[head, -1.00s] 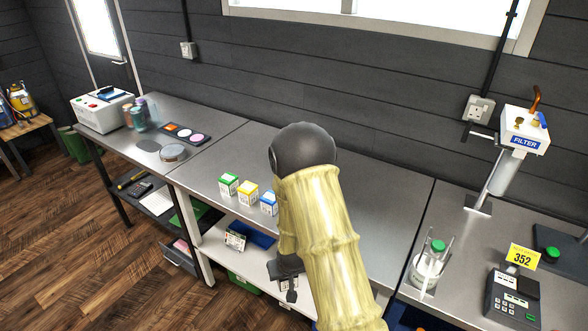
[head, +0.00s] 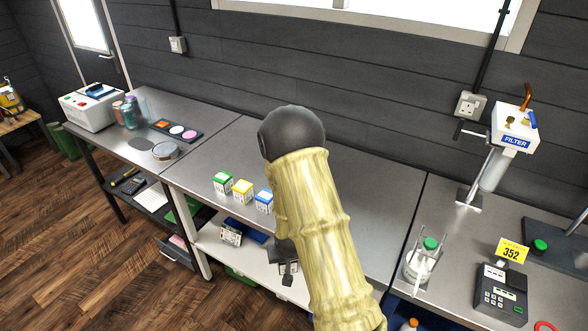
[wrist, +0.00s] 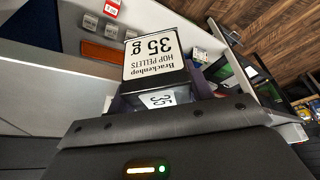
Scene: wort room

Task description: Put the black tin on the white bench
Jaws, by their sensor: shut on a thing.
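My gripper (head: 287,268) hangs low in the head view, in front of the white lower surface (head: 262,266) under the steel top. In the wrist view my gripper (wrist: 165,92) is shut on the black tin (wrist: 175,78), which has a white label reading Brackenhop hop pellets 35 g. The tin is tilted in that picture. In the head view I cannot make out the tin apart from the dark gripper. Which surface is the white bench is not certain; the white surface under the steel top is the only clear one.
On the steel top (head: 340,190) stand green (head: 222,183), yellow (head: 242,191) and blue (head: 264,201) labelled boxes. A labelled item (head: 231,233) sits on the white surface below. A filter stand (head: 514,128) and a keypad device (head: 500,288) are at right.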

